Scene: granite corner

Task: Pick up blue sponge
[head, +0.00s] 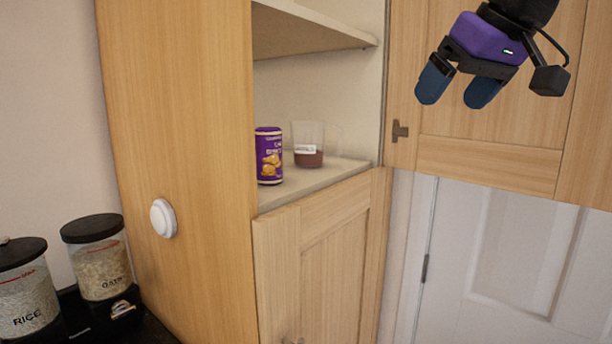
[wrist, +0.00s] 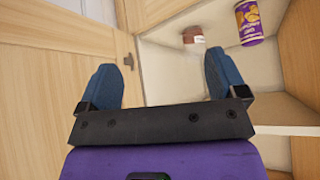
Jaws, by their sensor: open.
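No blue sponge shows in either view. My gripper (head: 458,92) is at the upper right of the head view, in front of the open wooden cabinet door. Its two blue fingers are apart with nothing between them. In the wrist view my gripper (wrist: 163,85) points toward the cabinet's inside, its fingers spread. The purple can (head: 269,156) and a clear glass (head: 308,145) with dark contents stand on the cabinet's lower shelf, left of my gripper in the head view. The wrist view also shows the can (wrist: 248,22) and part of the glass (wrist: 194,40).
The open cabinet door (head: 490,160) is behind my gripper. An upper shelf (head: 310,30) hangs over the can and glass. Jars of rice (head: 25,290) and oats (head: 98,262) stand on a dark counter at lower left. A white door (head: 520,255) is at lower right.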

